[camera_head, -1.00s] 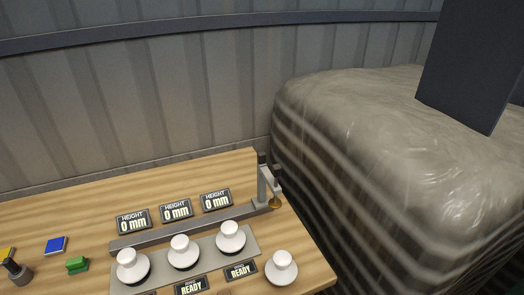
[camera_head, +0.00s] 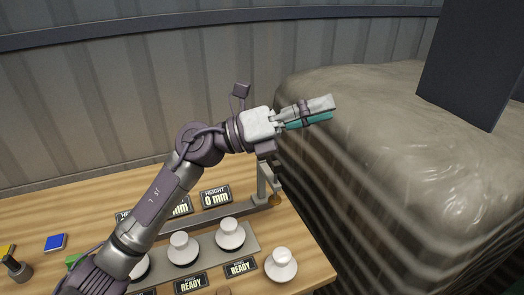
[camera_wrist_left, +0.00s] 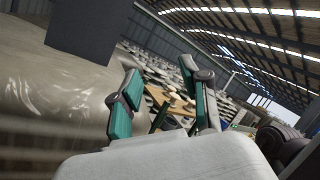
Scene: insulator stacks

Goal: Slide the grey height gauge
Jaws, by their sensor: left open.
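The grey height gauge (camera_head: 263,184) stands upright at the right end of a grey rail (camera_head: 210,221) on the wooden table. My left arm reaches across the table from the lower left and hides part of the rail and displays. My left gripper (camera_head: 322,112) is above and to the right of the gauge in the head view, apart from it, and points right. In the left wrist view the two teal-padded fingers (camera_wrist_left: 160,75) stand apart with nothing between them. My right gripper is not in view.
White insulators (camera_head: 229,234) stand on a grey plate, and another (camera_head: 281,264) stands to its right. Height displays (camera_head: 216,195) read 0 mm; READY displays (camera_head: 240,267) are at the front. A blue block (camera_head: 55,242) lies left. A plastic-wrapped bulk (camera_head: 350,150) flanks the table's right edge.

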